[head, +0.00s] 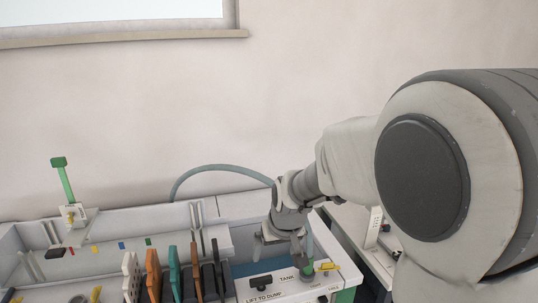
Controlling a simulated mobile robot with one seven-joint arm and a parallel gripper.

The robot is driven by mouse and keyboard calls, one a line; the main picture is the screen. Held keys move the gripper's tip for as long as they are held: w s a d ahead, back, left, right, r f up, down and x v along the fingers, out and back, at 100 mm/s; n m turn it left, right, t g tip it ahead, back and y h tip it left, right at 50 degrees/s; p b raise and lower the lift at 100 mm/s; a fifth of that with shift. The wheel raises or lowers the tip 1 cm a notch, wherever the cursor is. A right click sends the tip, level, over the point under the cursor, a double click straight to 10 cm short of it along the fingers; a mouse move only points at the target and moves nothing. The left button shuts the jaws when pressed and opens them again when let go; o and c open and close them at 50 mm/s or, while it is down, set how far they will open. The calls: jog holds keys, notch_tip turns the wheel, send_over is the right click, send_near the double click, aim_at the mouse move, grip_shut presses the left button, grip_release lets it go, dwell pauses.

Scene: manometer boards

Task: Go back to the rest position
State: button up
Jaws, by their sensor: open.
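My gripper (278,246) is at the end of my arm, pointing down over the tank end of the bench, in the lower middle of the head view. It is open, and I see nothing between its fingers. It is above the blue-grey tank area (245,268), close to the white panel marked "TANK" and "LIFT TO DUMP" (300,291). A black handle (261,282) sits on that panel, just below the gripper. I cannot tell whether the gripper touches anything.
A rack of upright plates, including a teal plate (174,273) and an orange plate (153,274), stands left of the gripper. A green lever (63,180) rises at the far left. A grey hose (215,168) arches behind. A yellow tap (329,266) lies right.

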jog(key=s+d+r+m, duration=0.1)
jog(key=s+d+r, duration=0.2)
jog(key=s, duration=0.4)
jog(key=s+d+r+m+h, duration=0.1)
jog(key=s+d+r, duration=0.3)
jog(key=s, duration=0.4)
jog(key=s+d+r+t, duration=0.1)
jog(key=s+d+r, duration=0.3)
jog(key=s, duration=0.4)
jog(key=shift+s+d+r+m, duration=0.25)
jog(key=shift+d+m, duration=0.15)
jog(key=shift+d, duration=0.35)
jog(key=shift+a, duration=0.1)
